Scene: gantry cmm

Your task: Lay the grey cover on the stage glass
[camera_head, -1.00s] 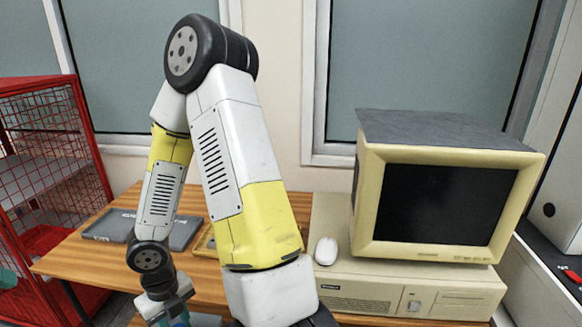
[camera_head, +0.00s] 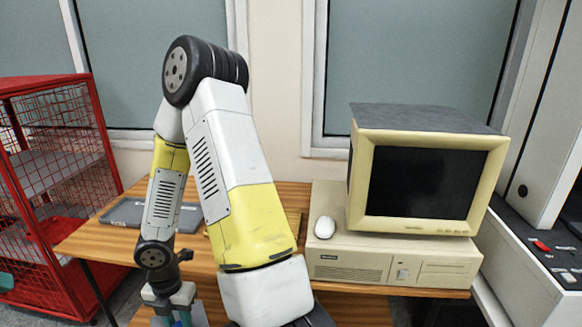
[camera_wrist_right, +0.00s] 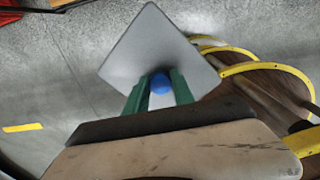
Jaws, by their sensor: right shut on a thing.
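The grey cover (camera_wrist_right: 150,45) is a flat, square plate in the right wrist view, with a blue knob (camera_wrist_right: 160,83). The two green fingers of my right gripper (camera_wrist_right: 160,92) are shut on the knob, and the plate is held clear of the floor. In the head view one arm folds down to a gripper (camera_head: 178,312) at the lower left, cut by the bottom edge. It appears to be my right one, with a pale grey sheet edge beside it. My left gripper is not in view. I cannot make out the stage glass in either view.
A red mesh cage (camera_head: 108,165) stands left. A white machine with a black control panel (camera_head: 520,240) stands right. Grey floor (camera_wrist_right: 50,75) shows below.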

